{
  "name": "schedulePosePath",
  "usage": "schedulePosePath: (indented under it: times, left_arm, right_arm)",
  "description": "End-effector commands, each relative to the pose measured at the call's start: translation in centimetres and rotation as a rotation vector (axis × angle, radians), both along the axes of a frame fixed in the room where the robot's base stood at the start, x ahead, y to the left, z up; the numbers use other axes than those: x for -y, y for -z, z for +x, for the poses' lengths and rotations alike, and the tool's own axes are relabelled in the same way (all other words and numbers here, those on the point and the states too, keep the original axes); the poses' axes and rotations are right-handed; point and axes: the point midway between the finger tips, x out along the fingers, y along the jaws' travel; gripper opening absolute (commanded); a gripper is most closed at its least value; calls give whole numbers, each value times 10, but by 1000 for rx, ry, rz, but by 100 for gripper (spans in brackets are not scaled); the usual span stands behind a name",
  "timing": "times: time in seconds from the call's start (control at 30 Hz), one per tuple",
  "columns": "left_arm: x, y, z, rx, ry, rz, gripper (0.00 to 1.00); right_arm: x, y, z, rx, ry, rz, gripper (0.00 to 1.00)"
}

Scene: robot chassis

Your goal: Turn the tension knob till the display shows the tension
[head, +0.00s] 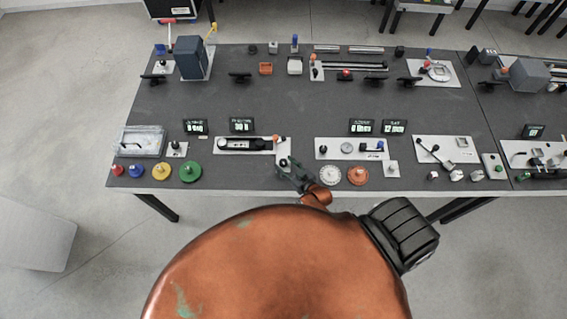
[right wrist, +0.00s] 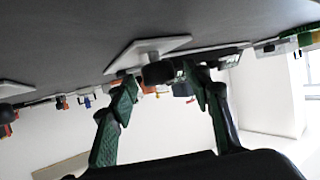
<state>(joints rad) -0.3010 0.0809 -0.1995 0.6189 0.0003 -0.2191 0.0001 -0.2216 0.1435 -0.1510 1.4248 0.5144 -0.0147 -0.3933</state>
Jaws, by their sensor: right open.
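My right gripper (head: 291,170) is at the front edge of the table, its fingers pointing in over the small white plate of a black knob (head: 283,162). In the right wrist view my right gripper (right wrist: 160,82) is open, with one finger on each side of a black knob (right wrist: 158,73) on a white plate (right wrist: 150,50). I cannot tell whether the fingers touch the knob. A small display (head: 242,126) behind it seems to read 30 N; its label is too small to read surely. My left gripper is out of view.
A white slider panel (head: 222,146) lies just behind the gripper on the left. A white dial (head: 330,175) and an orange disc (head: 358,176) lie close to its right. A green disc (head: 190,172) is farther left. The middle of the dark table (head: 270,98) is clear.

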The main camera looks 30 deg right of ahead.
Motion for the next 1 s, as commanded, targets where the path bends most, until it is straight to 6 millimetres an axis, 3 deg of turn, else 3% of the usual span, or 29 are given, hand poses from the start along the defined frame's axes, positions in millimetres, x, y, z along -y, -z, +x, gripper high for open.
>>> schedulePosePath:
  times: [0.3,0.5,1.0]
  left_arm:
    - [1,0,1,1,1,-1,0]
    - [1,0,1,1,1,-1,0]
    - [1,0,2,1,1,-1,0]
  right_arm:
    - [5,-25,-63,-3,1,-2,45]
    - [6,-36,-88,-1,-1,0,45]
    - [7,-40,-96,0,-1,-1,45]
